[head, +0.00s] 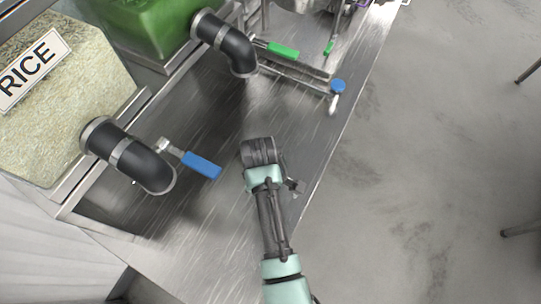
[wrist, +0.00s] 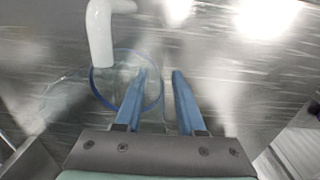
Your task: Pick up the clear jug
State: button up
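The clear jug (wrist: 124,66) shows in the wrist view as a see-through body with a thin blue rim, left of centre. A white curved piece (wrist: 100,38), which looks like its handle, rises at its far side. My gripper (wrist: 160,73) is open, with its two blue fingers apart and nothing seen held between them. The left finger overlaps the right part of the blue rim; I cannot tell whether it is inside, above or touching it. The right finger is clear of the rim. In the head view my wrist hides the fingertips, and I cannot make out the jug.
A rice bin (head: 70,95) with a black spout (head: 128,157) and blue lever (head: 201,165) stands left. A green bin (head: 150,25) with another spout (head: 225,43) and green lever (head: 284,49) is behind. A small blue-topped item (head: 338,87) lies near the steel counter's right edge.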

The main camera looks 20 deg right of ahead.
grip_shut()
dwell(1.4)
